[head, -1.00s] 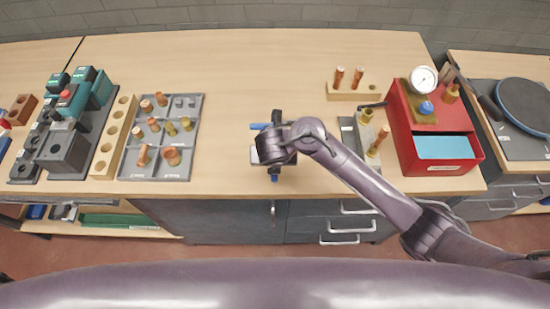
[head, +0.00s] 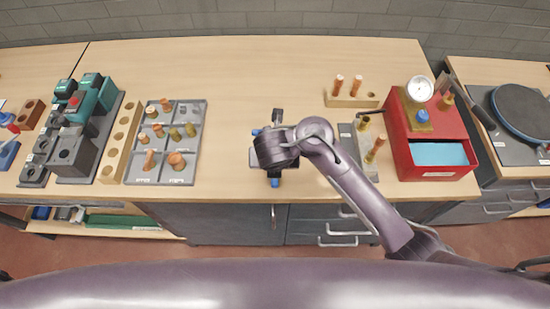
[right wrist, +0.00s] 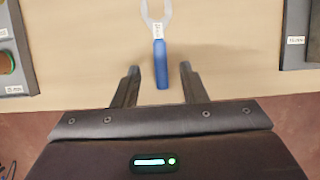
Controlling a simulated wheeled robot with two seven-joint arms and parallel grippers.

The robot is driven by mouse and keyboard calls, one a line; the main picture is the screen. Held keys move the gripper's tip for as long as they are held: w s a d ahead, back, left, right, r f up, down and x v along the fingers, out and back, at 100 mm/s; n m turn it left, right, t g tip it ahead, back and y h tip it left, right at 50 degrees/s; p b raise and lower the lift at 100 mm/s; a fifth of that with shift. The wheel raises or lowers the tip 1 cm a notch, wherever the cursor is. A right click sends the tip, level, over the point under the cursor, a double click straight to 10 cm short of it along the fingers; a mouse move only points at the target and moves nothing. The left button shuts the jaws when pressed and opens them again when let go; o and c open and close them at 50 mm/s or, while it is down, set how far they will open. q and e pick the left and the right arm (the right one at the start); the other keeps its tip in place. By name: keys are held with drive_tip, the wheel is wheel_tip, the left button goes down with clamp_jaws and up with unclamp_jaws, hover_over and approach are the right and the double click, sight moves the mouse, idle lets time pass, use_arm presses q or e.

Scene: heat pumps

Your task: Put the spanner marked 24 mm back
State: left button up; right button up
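In the right wrist view a spanner with a blue handle (right wrist: 160,65) and a grey open jaw lies over the wooden bench top, jaw pointing away from me. A small white label sits on its neck; its marking is too blurred to read surely. My right gripper (right wrist: 158,82) is open, one finger on each side of the handle's end, with gaps on both sides. In the head view my right gripper (head: 275,163) is over the bench's middle near the front edge, and the arm hides most of the spanner. My left gripper is not in view.
A grey compartment tray (head: 145,181) with copper and brass fittings stands left. A grey plate with fittings (head: 346,140) and a red box (head: 400,150) with a gauge stand right. A wooden block (head: 345,101) with copper pieces is at the back right. The bench's back middle is clear.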

drive_tip(key=p+v, duration=0.2)
drive_tip(key=v, duration=0.3)
idle(0.4)
